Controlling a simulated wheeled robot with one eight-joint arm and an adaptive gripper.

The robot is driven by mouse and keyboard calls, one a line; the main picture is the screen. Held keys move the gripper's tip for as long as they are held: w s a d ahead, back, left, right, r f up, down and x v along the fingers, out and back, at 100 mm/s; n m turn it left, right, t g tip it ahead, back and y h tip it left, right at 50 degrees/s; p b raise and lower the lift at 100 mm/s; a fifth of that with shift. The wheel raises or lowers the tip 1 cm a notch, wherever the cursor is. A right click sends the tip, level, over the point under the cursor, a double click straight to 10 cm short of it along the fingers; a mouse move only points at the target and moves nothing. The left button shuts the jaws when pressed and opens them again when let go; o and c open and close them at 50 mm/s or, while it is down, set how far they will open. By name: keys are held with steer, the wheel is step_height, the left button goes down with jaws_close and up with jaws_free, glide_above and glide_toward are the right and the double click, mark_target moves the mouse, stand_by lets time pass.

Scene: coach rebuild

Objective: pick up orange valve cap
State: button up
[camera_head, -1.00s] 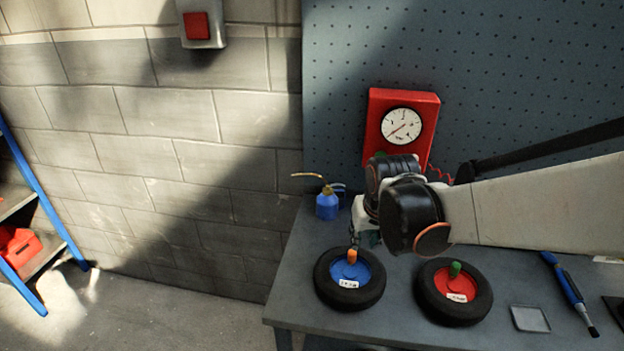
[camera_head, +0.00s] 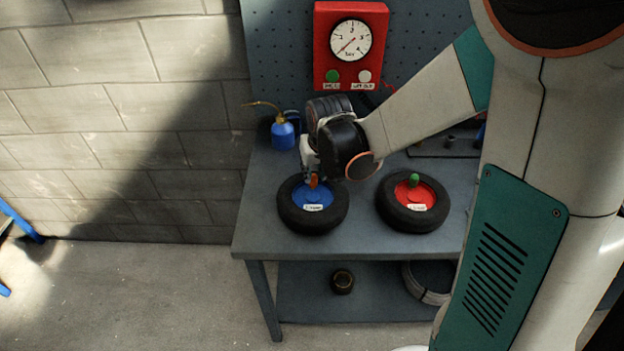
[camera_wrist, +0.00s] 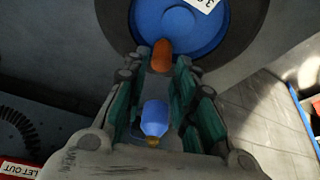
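The orange valve cap (camera_head: 314,181) stands upright on the blue hub of the left wheel (camera_head: 288,212), which lies flat on the bench. In the wrist view the cap (camera_wrist: 161,54) shows between the two fingertips of my gripper (camera_wrist: 163,62). The fingers, with green inner pads, are apart. A small gap seems to show on each side of the cap, so I see no grip on it. In the head view my gripper (camera_head: 312,168) is just above and behind the cap, mostly hidden by my wrist.
A red-hubbed wheel with a green cap (camera_head: 413,179) lies to the right. A blue oil can (camera_head: 283,134) stands behind on the left. A red gauge box (camera_head: 350,45) hangs on the pegboard. The bench's front strip (camera_head: 340,245) is clear.

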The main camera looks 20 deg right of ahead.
steer(key=b+x, duration=0.1)
steer(key=x, duration=0.3)
steer(key=shift+f, duration=0.15)
steer(key=shift+s, duration=0.1)
steer(key=c, duration=0.4)
steer(key=shift+c, duration=0.2)
step_height(320, 180, up, 20)
steer(key=p, duration=0.6)
step_height(320, 180, up, 4)
steer(key=p, duration=0.3)
glide_above(313, 175)
steer(key=shift+s, duration=0.2)
